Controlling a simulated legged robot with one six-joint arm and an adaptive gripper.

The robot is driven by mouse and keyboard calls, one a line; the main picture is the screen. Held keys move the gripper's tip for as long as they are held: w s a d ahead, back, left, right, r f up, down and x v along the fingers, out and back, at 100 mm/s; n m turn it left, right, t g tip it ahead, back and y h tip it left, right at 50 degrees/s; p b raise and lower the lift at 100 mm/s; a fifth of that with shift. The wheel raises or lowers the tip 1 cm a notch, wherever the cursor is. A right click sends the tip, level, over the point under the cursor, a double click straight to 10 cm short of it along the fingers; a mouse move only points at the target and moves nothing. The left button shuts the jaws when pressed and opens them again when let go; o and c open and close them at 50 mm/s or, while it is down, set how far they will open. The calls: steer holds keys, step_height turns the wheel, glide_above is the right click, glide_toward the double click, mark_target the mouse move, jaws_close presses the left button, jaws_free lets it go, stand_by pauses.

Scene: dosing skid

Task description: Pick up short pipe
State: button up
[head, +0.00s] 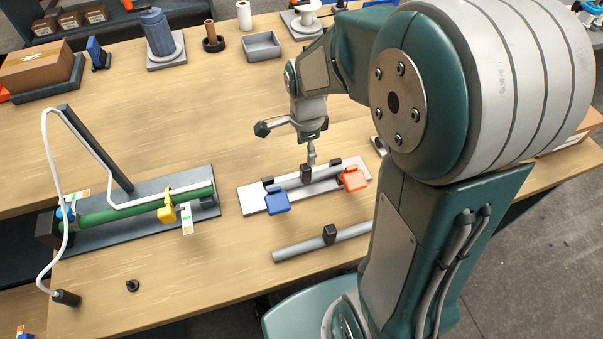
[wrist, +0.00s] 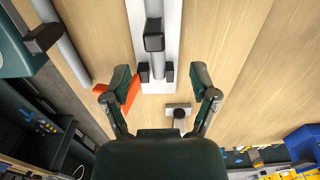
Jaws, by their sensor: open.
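A grey pipe (head: 313,178) with a black block at its middle lies along a white plate (head: 251,205), between black holders. A second grey pipe (head: 296,248) with a black block lies loose on the table in front. I cannot tell which is called short. My gripper (head: 311,158) is above the plated pipe. In the wrist view its fingers (wrist: 162,86) are spread and empty, either side of the plate's end. The plated pipe (wrist: 152,9) and loose pipe (wrist: 68,50) also show there.
To the left, a dark fixture (head: 208,205) holds a green pipe (head: 145,206) with a yellow clip (head: 167,212) and white hose. A grey tray (head: 262,46), blue canister (head: 157,33) and cardboard box (head: 36,66) stand at the back. The table's middle is clear.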

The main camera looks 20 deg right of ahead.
mark_target(305, 178)
steer(key=f, duration=0.4)
steer(key=shift+s+d+f, duration=0.1)
steer(key=shift+d+f, duration=0.05)
steer(key=shift+d, duration=0.15)
steer(key=f, duration=0.4)
steer(key=a+f, duration=0.1)
steer(key=shift+s+f, duration=0.2)
steer(key=shift+f, duration=0.2)
steer(key=shift+d+f, duration=0.15)
steer(key=shift+f, duration=0.1)
steer(key=c, duration=0.7)
jaws_close()
